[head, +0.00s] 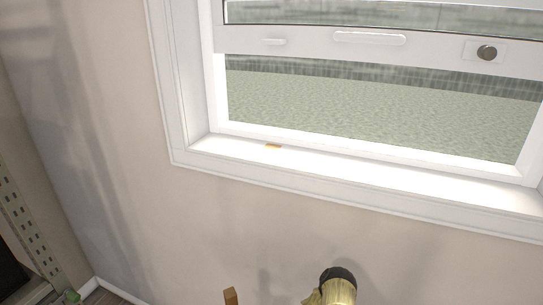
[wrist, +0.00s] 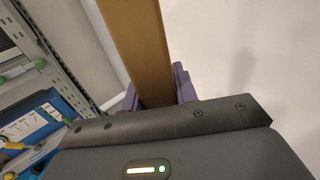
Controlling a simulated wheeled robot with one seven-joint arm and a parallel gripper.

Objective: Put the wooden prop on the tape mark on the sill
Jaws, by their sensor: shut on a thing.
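The wooden prop (wrist: 138,45) is a brown square-edged stick. In the wrist view it stands between the purple fingers of my gripper (wrist: 158,90), which is shut on it. In the head view only the top of the prop (head: 231,296) shows at the bottom edge, below the window and well under the sill. The gripper's fingers are out of the head view. The tape mark (head: 273,146) is a small yellow-orange strip on the white sill (head: 370,178), left of its middle, with nothing on it.
The window sash (head: 370,42) is raised above the sill, with a handle recess and a round knob. A perforated metal rack (head: 28,235) stands at the left. In the wrist view, shelves with a blue box (wrist: 30,125) are at the left. The wall is bare.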

